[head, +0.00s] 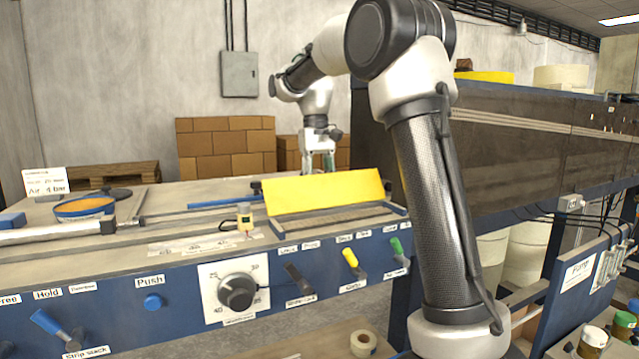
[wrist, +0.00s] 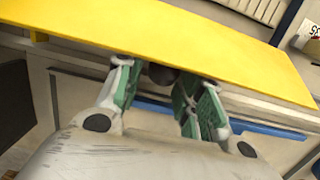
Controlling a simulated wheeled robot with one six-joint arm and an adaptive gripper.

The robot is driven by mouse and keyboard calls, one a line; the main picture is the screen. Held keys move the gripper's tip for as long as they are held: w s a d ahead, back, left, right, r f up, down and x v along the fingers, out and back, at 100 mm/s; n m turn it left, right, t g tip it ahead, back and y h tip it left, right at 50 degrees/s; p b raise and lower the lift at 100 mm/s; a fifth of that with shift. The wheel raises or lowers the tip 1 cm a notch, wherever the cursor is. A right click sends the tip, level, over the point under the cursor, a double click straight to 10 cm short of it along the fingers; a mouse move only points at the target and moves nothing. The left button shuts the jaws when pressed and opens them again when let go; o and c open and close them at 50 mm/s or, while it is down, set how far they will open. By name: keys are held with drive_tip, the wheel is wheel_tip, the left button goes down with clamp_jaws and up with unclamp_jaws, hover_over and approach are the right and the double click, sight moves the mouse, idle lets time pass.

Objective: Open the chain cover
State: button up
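The chain cover is a yellow plate (head: 325,192) on the right part of the workbench in the head view. It leans at a slant, its broad yellow face towards the camera. My gripper (head: 318,168) is just behind its upper edge, and the fingertips are partly hidden. In the wrist view the yellow cover (wrist: 170,42) crosses the top of the picture, beyond my gripper (wrist: 160,92). The two green-padded fingers stand apart, with a dark round knob (wrist: 162,75) visible between them. I cannot tell whether they touch the knob or the cover.
A small yellow device (head: 245,218) sits left of the cover. A large dark machine (head: 520,150) stands at the right. Stacked cartons (head: 225,147) are behind.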

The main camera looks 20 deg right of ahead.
drive_tip(key=shift+r, duration=0.15)
drive_tip(key=r, duration=0.4)
drive_tip(key=w+r, duration=0.1)
drive_tip(key=r, duration=0.6)
drive_tip(key=shift+w+r, duration=0.3)
drive_tip(key=shift+r, duration=0.05)
